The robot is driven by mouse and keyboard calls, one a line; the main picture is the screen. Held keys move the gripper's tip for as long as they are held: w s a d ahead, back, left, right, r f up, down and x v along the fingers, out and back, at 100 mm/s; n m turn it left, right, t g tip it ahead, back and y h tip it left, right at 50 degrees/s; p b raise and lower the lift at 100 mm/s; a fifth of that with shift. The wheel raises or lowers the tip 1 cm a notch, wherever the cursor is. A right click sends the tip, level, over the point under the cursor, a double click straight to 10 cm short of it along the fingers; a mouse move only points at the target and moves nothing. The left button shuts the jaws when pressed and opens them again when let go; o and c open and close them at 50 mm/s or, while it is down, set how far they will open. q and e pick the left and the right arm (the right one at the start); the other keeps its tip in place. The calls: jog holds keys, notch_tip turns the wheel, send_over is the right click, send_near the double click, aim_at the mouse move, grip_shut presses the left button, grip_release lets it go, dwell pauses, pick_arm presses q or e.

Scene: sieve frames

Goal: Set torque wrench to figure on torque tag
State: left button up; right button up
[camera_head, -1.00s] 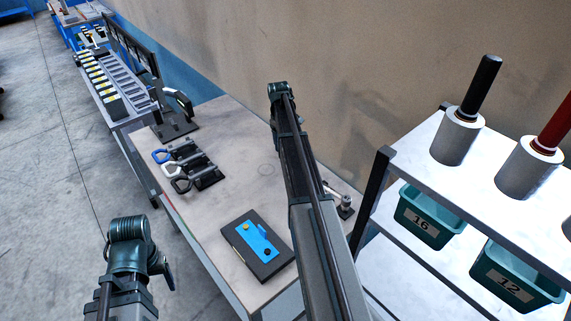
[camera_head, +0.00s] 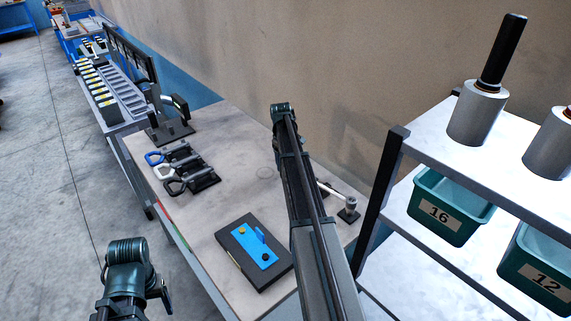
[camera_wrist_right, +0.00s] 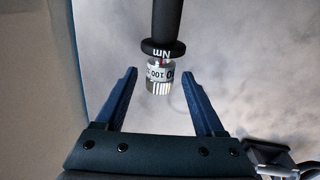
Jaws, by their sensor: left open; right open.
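In the right wrist view, my right gripper (camera_wrist_right: 153,95) is open. The torque wrench (camera_wrist_right: 165,25) shows a black grip with a collar marked "Nm" and a silver numbered scale ring, seen between and beyond the fingertips. I cannot tell whether the fingers touch it. In the head view my right arm reaches over the bench and hides part of a silver rod with a black foot (camera_head: 347,207), probably the wrench on its rest. My left gripper (camera_head: 165,291) is open and empty at the lower left, beside the bench. I cannot make out a torque tag.
A dark block with a blue plate (camera_head: 254,246) lies on the bench (camera_head: 235,140). Several looped handles (camera_head: 185,165) and a black stand (camera_head: 170,130) are further back. A shelf (camera_head: 395,165) with teal bins (camera_head: 450,208) and rolls (camera_head: 476,115) stands at right.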

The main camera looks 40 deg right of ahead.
grip_shut()
jog(key=shift+y, duration=0.3)
jog(key=shift+w+d+y, duration=0.1)
jog(key=shift+d+y, duration=0.15)
jog(key=shift+y, duration=0.35)
jog(key=shift+d+f+g+y, duration=0.1)
jog(key=shift+g+y, duration=0.2)
jog(key=shift+y, duration=0.4)
jog(key=y+b, duration=0.2)
jog(key=shift+d+f+y, duration=0.1)
jog(key=shift+y, duration=0.2)
jog(key=shift+g+y+b, duration=0.3)
jog(key=shift+y+b, duration=0.2)
jog(key=shift+y, duration=0.1)
